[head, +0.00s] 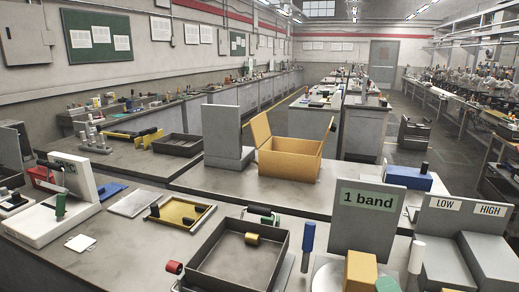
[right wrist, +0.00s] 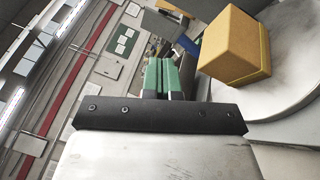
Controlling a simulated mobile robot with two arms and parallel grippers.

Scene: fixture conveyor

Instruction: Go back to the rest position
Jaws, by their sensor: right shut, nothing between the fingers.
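My right gripper (head: 387,284) shows only as green fingertips at the bottom edge of the head view, just right of a yellow block (head: 361,270). In the right wrist view its green fingers (right wrist: 162,76) are together, with nothing between them. The yellow block (right wrist: 234,47) stands on a pale round plate (right wrist: 290,95) to the right of the fingers, apart from them. The plate (head: 325,278) is partly cut off in the head view. My left gripper is not in view.
A grey "1 band" sign (head: 366,220) stands behind the yellow block. A grey LOW/HIGH stand (head: 455,250) is at the right. A grey tray (head: 215,268) holds a yellow cylinder (head: 252,239). An open yellow box (head: 290,160) is farther back.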

